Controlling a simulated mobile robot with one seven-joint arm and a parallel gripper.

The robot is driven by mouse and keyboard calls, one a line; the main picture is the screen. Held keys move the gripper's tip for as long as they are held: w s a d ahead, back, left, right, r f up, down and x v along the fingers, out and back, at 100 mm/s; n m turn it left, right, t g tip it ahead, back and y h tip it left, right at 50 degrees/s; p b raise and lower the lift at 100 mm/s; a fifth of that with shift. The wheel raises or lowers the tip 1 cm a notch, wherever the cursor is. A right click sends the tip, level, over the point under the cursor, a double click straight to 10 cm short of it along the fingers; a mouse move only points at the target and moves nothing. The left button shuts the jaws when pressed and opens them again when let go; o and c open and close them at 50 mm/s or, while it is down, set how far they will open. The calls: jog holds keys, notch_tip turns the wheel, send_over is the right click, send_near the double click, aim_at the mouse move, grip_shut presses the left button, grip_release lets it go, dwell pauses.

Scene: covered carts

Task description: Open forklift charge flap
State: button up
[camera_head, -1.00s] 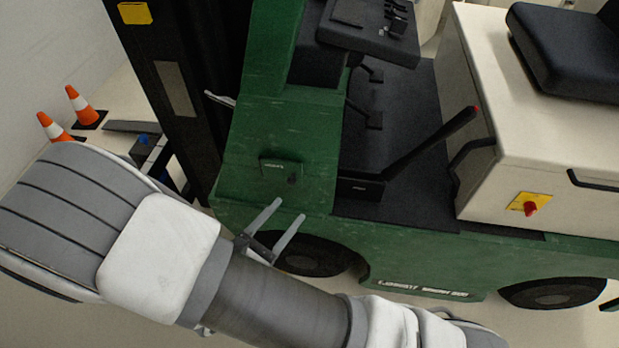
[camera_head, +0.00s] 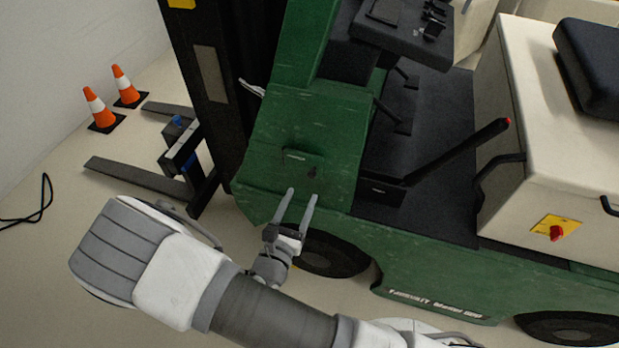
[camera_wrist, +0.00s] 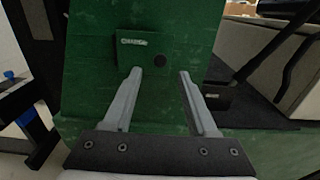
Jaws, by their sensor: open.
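The green forklift (camera_head: 425,262) fills the middle and right of the head view. Its charge flap (camera_head: 303,157) is a small green panel on the front body, with a pale label and a dark round spot beside its lower right. The flap looks closed. In the wrist view the flap (camera_wrist: 143,51) sits ahead of the fingers, near the top, with the dark spot at its right. My gripper (camera_head: 303,192) is open and empty, with two grey fingers pointing at the green panel just below the flap. The fingers (camera_wrist: 162,82) also show in the wrist view. I cannot tell the remaining gap.
The black mast (camera_head: 212,85) and forks (camera_head: 137,177) stand to the left. Two orange cones (camera_head: 101,110) stand by the wall. A black lever (camera_head: 455,155) and a beige housing with a red knob (camera_head: 557,232) are at the right. A black cable (camera_head: 42,205) lies on the floor.

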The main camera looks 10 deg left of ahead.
aim_at(311, 176)
jog(key=w, duration=0.7)
jog(key=shift+d, duration=0.3)
grip_shut()
dwell(1.0)
